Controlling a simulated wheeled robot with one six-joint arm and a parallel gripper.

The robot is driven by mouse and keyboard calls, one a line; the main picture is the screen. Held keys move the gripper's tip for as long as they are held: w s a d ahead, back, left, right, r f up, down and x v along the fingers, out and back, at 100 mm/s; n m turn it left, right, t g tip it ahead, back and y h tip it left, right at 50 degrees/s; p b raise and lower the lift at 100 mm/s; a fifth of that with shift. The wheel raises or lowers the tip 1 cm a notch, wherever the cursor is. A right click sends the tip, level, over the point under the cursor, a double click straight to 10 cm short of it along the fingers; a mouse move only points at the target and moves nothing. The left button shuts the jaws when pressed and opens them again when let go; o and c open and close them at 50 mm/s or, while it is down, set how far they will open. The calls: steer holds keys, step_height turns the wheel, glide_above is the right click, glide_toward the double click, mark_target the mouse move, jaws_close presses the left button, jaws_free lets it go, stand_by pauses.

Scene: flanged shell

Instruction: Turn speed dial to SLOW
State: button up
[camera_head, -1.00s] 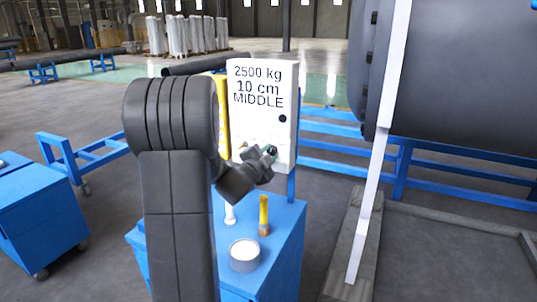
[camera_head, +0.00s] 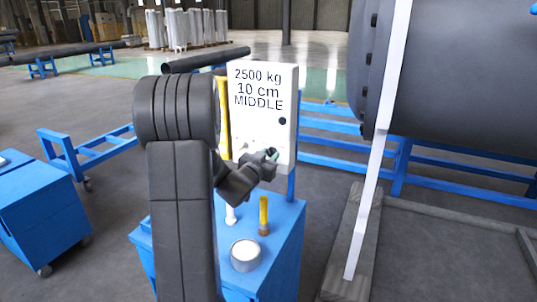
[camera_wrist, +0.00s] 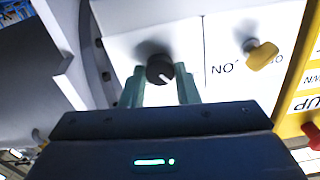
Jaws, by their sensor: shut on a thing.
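The white control box (camera_head: 262,130) stands upright and reads "2500 kg", "10 cm" and "MIDDLE". In the wrist view, a black round dial (camera_wrist: 160,70) with a white pointer mark sits on its white face. My gripper (camera_wrist: 160,82) has its two green fingers on either side of this dial, shut on it. The mark points toward the lower right of that picture. No dial label is readable there. In the head view my gripper (camera_head: 270,156) is at the lower front of the box, and its own wrist hides most of the dial.
In the wrist view, a yellow switch (camera_wrist: 262,55) marked ON sits right of the dial. A yellow panel (camera_wrist: 303,95) marked UP has a red button (camera_wrist: 311,130). A blue cabinet (camera_head: 285,235) below holds a round tin (camera_head: 245,256) and a yellow-handled brush (camera_head: 263,215).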

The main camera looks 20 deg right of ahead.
steer(key=shift+f+n, duration=0.1)
steer(key=shift+n, duration=0.5)
steer(key=o, duration=1)
steer(key=shift+a, duration=0.1)
steer(key=b+v, duration=0.2)
steer(key=v, duration=1.1)
steer(key=shift+s+a, duration=0.2)
steer(key=shift+s, duration=0.1)
